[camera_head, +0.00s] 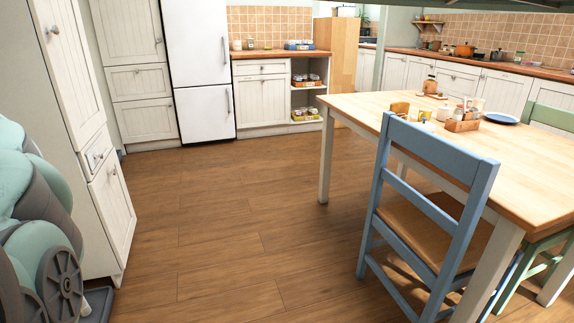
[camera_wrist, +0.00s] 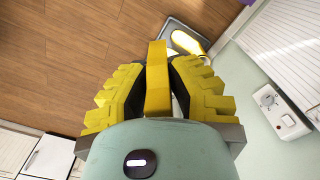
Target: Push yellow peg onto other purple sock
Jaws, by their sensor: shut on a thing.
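In the wrist view my gripper (camera_wrist: 170,62) has stepped yellow fingers with dark inner pads. It is shut on the yellow peg (camera_wrist: 157,85), a plain upright bar between the fingers. The ends of the fingers are partly hidden behind the peg. A small purple patch (camera_wrist: 247,2) is cut off at the top right edge of the wrist view; I cannot tell if it is a sock. No sock is clearly seen in either view. The head view shows neither the gripper nor the peg.
In the wrist view a grey tray (camera_wrist: 172,27) with a yellow-and-white thing (camera_wrist: 188,42) lies beyond the fingers. A pale green wall with a white switch box (camera_wrist: 281,111) is at right. In the head view a blue chair (camera_head: 437,150) and wooden table (camera_head: 400,100) stand right; the middle floor is clear.

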